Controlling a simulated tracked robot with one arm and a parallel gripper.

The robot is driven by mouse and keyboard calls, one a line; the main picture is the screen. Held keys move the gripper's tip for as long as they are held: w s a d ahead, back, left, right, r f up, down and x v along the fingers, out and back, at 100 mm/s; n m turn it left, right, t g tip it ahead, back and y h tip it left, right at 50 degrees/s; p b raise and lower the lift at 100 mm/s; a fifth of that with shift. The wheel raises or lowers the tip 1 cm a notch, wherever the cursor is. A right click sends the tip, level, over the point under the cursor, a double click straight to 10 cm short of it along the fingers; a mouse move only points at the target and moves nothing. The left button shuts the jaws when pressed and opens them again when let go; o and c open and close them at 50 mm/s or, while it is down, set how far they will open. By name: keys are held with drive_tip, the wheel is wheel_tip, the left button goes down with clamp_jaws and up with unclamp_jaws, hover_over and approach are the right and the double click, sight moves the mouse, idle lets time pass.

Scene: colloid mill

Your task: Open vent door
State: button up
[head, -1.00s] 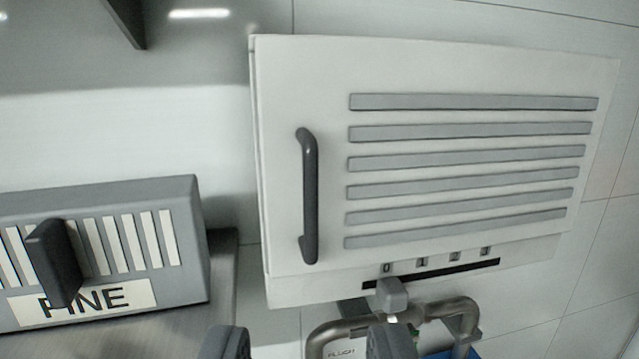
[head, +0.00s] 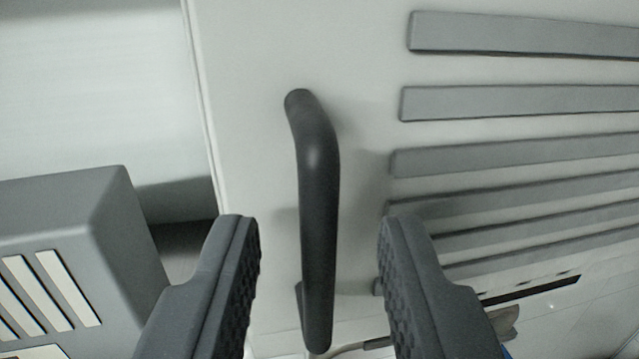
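The vent door (head: 245,60) is a white panel with several grey horizontal slats (head: 520,100). It looks shut. Its dark grey bar handle (head: 318,190) stands upright near the door's left edge. My gripper (head: 318,228) is open, with one finger to the left of the handle and one to the right. The handle's lower part lies between the fingers in the picture, with a gap on both sides. No contact with the handle shows. The right finger covers the left ends of some lower slats.
A grey box with pale stripes (head: 85,235) stands at the left, close to my left finger. A dark slot (head: 530,290) runs below the slats at the lower right. Part of a metal pipe (head: 500,325) shows beneath it, partly hidden by my right finger.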

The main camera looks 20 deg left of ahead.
drive_tip(key=shift+w+a+p, duration=0.15)
drive_tip(key=shift+w+p, duration=0.2)
drive_tip(key=shift+w, duration=0.25)
clamp_jaws()
